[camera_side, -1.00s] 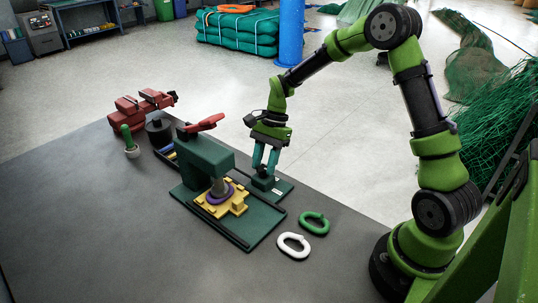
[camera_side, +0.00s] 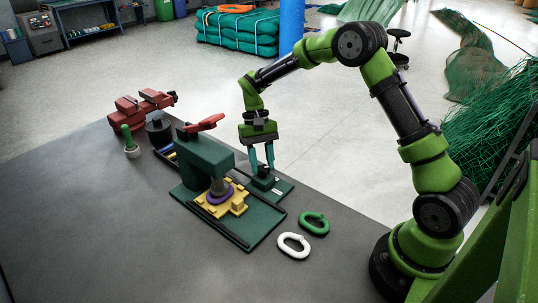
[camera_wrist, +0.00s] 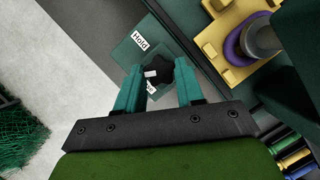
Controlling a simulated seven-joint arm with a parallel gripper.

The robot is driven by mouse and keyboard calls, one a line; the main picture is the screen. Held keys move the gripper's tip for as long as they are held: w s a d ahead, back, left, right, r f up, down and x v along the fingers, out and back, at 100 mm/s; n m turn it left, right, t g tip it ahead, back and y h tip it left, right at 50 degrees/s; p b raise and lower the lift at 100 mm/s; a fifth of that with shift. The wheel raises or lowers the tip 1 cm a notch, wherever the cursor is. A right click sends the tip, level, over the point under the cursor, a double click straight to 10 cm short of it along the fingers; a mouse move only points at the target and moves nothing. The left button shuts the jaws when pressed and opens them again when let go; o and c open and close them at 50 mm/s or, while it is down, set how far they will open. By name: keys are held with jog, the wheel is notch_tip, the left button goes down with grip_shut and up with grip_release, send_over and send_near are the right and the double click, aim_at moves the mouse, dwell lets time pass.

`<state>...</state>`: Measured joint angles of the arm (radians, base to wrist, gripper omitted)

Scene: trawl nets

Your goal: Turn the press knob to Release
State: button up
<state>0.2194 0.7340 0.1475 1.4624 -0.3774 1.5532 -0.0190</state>
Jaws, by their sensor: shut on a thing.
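The press (camera_side: 207,160) is a dark green frame with a red lever (camera_side: 202,125), on a green base. Beside it a small plate (camera_side: 284,188) carries the knob (camera_side: 263,182). In the wrist view the knob (camera_wrist: 160,78) is black with a white mark and sits between the teal fingers of my gripper (camera_wrist: 159,70). My gripper (camera_side: 263,170) points down and is shut on the knob. A label reading "Hold" (camera_wrist: 139,39) lies beyond the knob; a second label (camera_wrist: 151,88) is partly hidden under it, its word not fully readable.
A yellow fixture (camera_side: 238,207) with a purple ring (camera_side: 229,194) sits under the press. A green link (camera_side: 314,223) and a white link (camera_side: 293,245) lie in front. A red machine (camera_side: 140,105) and a cactus pot (camera_side: 131,150) stand to the left. The grey tabletop's near left is clear.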

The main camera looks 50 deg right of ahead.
jog(key=n, duration=0.2)
jog(key=n+h, duration=0.1)
jog(key=n, duration=0.1)
jog(key=n+h, duration=0.1)
jog(key=n, duration=0.1)
jog(key=shift+w+a, duration=0.1)
jog(key=shift+a, duration=0.15)
jog(key=shift+n, duration=0.3)
jog(key=o, duration=1)
jog(key=shift+o, duration=0.2)
jog(key=v, duration=1.6)
jog(key=shift+w+a+r, duration=0.3)
jog(key=shift+w, duration=0.15)
jog(key=shift+h, duration=0.3)
